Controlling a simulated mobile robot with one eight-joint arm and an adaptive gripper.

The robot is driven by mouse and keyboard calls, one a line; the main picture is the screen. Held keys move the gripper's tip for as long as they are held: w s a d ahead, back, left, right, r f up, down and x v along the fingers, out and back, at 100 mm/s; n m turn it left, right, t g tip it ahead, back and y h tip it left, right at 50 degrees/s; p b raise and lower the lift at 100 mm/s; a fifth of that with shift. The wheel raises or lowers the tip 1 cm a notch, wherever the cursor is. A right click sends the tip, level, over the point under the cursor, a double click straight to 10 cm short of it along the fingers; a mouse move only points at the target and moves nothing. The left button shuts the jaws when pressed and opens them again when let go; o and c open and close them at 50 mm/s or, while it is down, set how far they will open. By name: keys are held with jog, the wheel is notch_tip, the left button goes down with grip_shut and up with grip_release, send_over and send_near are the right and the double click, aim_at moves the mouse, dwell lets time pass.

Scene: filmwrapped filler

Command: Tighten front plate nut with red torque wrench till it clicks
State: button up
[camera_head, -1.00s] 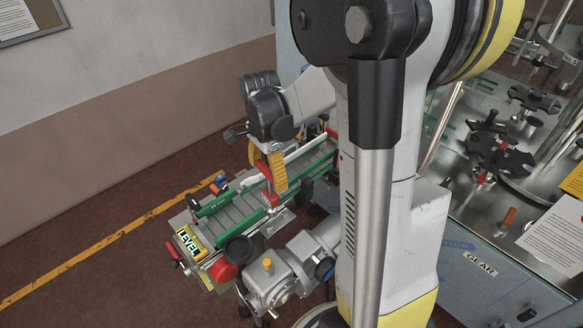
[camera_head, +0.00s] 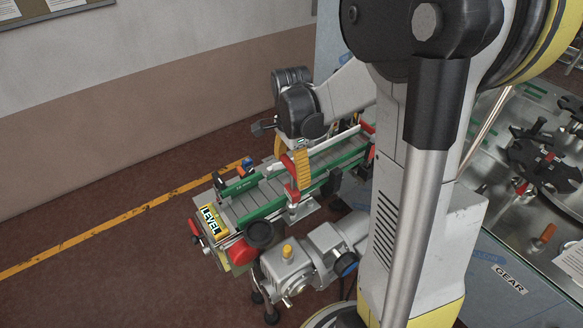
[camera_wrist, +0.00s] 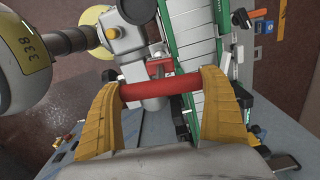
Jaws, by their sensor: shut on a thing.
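My gripper (camera_wrist: 162,90) is shut on a red cylindrical handle, which I take to be the red torque wrench (camera_wrist: 160,90). It lies across between the two yellow fingers in the wrist view. In the head view one yellow finger of my gripper (camera_head: 302,168) shows above the green-railed conveyor, with a bit of red beside it (camera_head: 288,166). The wrench's working end cannot be made out. I cannot pick out the front plate nut in either view.
The conveyor (camera_head: 250,193) ends at the front left with a yellow LEVEL label (camera_head: 210,219) and a red knob (camera_head: 242,250). A grey gear motor (camera_head: 287,268) stands beside it. A steel machine table with black star wheels (camera_head: 540,155) is at right. Floor at left is clear.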

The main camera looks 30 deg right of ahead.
aim_at(291, 188)
jog(key=shift+f+b, duration=0.45)
jog(key=shift+f, duration=0.4)
jog(key=shift+f+b, duration=0.2)
jog(key=shift+b, duration=0.35)
dwell(0.6)
jog(key=shift+f+b, duration=0.85)
jog(key=shift+f, duration=0.1)
jog(key=m, duration=0.3)
jog(key=shift+r+b, duration=0.1)
jog(key=shift+b, duration=0.2)
jog(key=shift+w+m+b, duration=0.1)
jog(key=shift+m+b, duration=0.2)
jog(key=shift+m, duration=1.5)
